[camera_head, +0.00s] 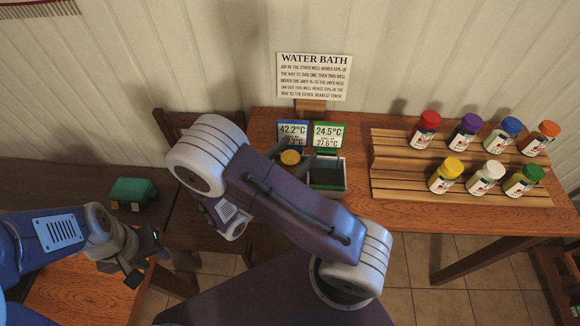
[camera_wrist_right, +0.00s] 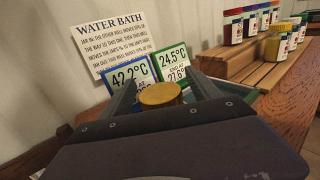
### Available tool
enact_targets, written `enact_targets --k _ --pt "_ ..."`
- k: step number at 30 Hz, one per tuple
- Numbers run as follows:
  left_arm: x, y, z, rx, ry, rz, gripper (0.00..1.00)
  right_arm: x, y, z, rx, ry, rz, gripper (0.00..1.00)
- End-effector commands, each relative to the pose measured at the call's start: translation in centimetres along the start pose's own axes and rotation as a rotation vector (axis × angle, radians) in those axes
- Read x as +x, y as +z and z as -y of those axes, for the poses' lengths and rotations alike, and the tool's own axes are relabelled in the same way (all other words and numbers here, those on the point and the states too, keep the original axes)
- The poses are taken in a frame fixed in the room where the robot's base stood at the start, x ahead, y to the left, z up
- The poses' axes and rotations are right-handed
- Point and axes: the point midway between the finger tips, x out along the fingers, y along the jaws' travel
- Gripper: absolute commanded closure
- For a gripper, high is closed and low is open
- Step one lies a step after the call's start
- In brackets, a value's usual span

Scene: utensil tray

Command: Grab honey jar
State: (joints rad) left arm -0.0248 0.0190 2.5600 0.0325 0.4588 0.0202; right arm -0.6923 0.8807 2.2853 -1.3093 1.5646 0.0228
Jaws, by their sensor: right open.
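A jar with a round gold lid, which looks like the honey jar (camera_head: 290,157), stands in front of the blue-framed 42.2°C card. Only its lid (camera_wrist_right: 160,95) shows clearly; its body is hidden. My right gripper (camera_head: 291,159) is open, with one dark finger on each side of the lid. In the right wrist view the lid sits between the fingers (camera_wrist_right: 163,94), with gaps visible beside it. My left gripper (camera_head: 148,261) is open and empty, low at the left, far from the jar.
A green-framed 24.5°C card (camera_head: 328,135) stands beside the blue one, behind a green-edged box (camera_head: 328,187). A WATER BATH sign (camera_head: 313,77) stands behind. A wooden rack (camera_head: 395,184) with several colour-capped jars is at the right. A green object (camera_head: 132,192) lies at the left.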

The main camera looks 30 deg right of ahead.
Motion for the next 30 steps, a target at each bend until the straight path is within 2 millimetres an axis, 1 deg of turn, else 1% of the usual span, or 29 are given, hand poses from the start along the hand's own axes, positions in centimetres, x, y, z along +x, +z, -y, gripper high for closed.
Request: enact_targets --k 2,7,8,9,11,12,14,15,23,26,29,30 --pt "-0.1 0.0 0.0 0.000 0.000 0.000 0.64 0.5 0.0 0.0 0.000 0.000 0.000 0.29" --pt "0.0 0.0 0.0 0.000 0.000 0.000 0.64 0.5 0.0 0.0 0.001 0.001 0.000 0.29" --pt "0.0 0.0 0.0 0.000 0.000 0.000 0.64 0.5 0.0 0.0 0.001 0.001 0.000 0.35" --pt "0.0 0.0 0.0 0.000 0.000 0.000 0.64 0.5 0.0 0.0 0.001 0.001 0.000 0.46" --pt "0.0 0.0 0.0 0.000 0.000 0.000 0.64 0.4 0.0 0.0 0.001 0.001 0.000 0.62" --pt "0.0 0.0 0.0 0.000 0.000 0.000 0.64 0.4 0.0 0.0 0.001 0.001 0.000 0.73" --pt "0.0 0.0 0.0 0.000 0.000 0.000 0.64 0.4 0.0 0.0 0.001 0.001 0.000 0.90" --pt "0.0 0.0 0.0 0.000 0.000 0.000 0.64 0.4 0.0 0.0 0.001 0.001 0.000 1.00" --pt "-0.1 0.0 0.0 0.000 0.000 0.000 0.64 0.4 0.2 0.0 0.002 0.001 0.000 1.00" --pt "-0.3 0.0 0.0 0.000 0.000 0.000 0.64 0.4 1.2 -0.1 0.005 0.001 0.000 1.00" --pt "-0.7 -0.1 0.0 0.000 0.000 0.000 0.64 0.4 3.2 0.0 0.007 0.001 0.000 1.00" --pt "-0.9 -0.1 0.0 0.000 0.000 0.000 0.64 0.4 4.2 -0.1 0.008 0.001 0.000 1.00"
